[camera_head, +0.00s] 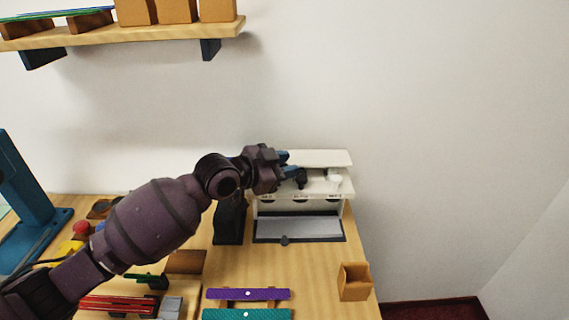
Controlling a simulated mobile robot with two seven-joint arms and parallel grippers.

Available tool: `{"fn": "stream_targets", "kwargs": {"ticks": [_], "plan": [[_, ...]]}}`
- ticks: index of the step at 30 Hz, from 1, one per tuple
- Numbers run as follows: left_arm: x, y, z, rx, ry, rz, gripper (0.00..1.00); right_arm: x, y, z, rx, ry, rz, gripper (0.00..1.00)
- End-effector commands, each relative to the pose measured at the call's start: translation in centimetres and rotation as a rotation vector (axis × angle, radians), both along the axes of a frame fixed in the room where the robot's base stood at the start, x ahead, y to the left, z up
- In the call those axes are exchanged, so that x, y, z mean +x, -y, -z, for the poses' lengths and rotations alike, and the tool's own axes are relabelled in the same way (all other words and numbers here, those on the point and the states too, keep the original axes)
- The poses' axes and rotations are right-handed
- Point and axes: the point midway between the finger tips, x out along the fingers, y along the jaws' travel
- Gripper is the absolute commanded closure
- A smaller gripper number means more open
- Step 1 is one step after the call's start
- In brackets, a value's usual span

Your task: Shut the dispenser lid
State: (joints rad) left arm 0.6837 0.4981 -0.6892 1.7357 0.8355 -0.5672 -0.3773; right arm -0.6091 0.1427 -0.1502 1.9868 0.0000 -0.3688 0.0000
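The white dispenser (346,189) stands at the back right of the wooden counter. Its pale lid (325,158) is raised, with a gap between its front edge and the body below. A grey tray (300,229) with a dark rim sits at the dispenser's front. My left gripper (294,173), with blue and dark finger parts, is at the left part of the gap, beside the lid's left end. It hides that part of the lid and body. I cannot tell whether it touches the lid or how far its fingers are apart. My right gripper is out of view.
A small brown box (354,282) stands at the counter's right edge. Purple (248,294) and teal (248,314) strips lie in front. A blue device (30,205) stands far left. A wooden shelf (130,36) with boxes hangs above left. The wall right of the dispenser is bare.

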Motion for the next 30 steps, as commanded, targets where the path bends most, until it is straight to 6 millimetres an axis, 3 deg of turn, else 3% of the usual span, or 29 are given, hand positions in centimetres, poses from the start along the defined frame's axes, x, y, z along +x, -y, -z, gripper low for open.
{"fn": "stream_targets", "kwargs": {"ticks": [1, 3, 17, 30], "plan": [[-0.2, -0.3, 1.8, 0.02, -0.032, -0.004, 0.62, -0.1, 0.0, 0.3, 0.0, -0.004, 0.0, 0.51], [-0.2, -0.3, 1.8, 0.021, -0.031, -0.004, 0.53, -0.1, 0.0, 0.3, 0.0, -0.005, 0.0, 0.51], [-0.4, -0.8, 1.6, 0.024, -0.027, -0.007, 0.53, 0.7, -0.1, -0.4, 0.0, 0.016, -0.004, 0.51], [-4.8, -5.9, -1.3, 0.015, -0.01, 0.0, 0.53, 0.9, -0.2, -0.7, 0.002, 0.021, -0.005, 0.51]]}}
